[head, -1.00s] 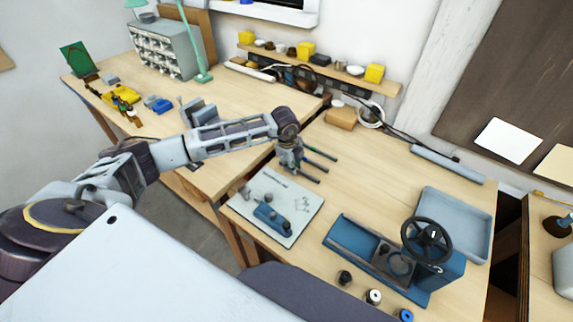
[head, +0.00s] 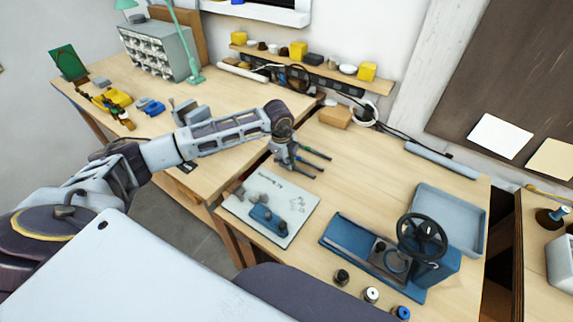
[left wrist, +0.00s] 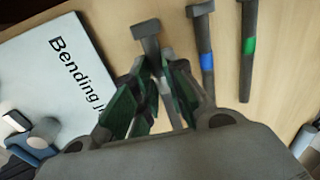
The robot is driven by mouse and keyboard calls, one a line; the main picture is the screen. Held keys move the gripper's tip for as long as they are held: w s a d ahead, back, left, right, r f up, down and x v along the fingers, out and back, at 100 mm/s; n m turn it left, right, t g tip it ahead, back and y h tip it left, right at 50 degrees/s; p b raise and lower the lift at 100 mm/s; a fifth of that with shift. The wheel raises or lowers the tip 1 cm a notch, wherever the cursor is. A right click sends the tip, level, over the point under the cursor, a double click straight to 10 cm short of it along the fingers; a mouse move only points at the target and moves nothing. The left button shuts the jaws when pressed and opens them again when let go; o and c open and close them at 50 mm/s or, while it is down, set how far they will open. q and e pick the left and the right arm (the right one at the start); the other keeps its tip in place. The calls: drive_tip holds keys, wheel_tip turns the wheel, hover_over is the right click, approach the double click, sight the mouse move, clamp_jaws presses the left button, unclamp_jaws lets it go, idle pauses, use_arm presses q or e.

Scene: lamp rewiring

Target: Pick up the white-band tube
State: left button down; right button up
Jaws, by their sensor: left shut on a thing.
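My left gripper (head: 285,163) is low over the workbench, just right of the printed white sheet. In the left wrist view its fingers (left wrist: 158,72) are shut on a grey tube with a wide flat head (left wrist: 146,28). Part of a pale band shows on this tube (left wrist: 164,86) between the fingers, so it looks like the white-band tube; the rest of it is hidden. Beside it lie a blue-band tube (left wrist: 205,42) and a green-band tube (left wrist: 248,58), apart from the fingers. My right gripper is not in view.
The sheet (head: 240,200), lettered "Bending", bears a blue tool (head: 268,217). A blue machine with a black wheel (head: 422,236) and a grey tray (head: 470,212) stand to the right. Several spools, including one with a blue top (head: 401,313), stand at the front edge.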

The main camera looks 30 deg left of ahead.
use_arm(q)
wheel_tip(320, 180, up, 8)
drive_tip(key=shift+r+b, duration=0.1)
drive_tip(key=shift+b, duration=0.45)
drive_tip(key=shift+s, duration=0.1)
idle(0.3)
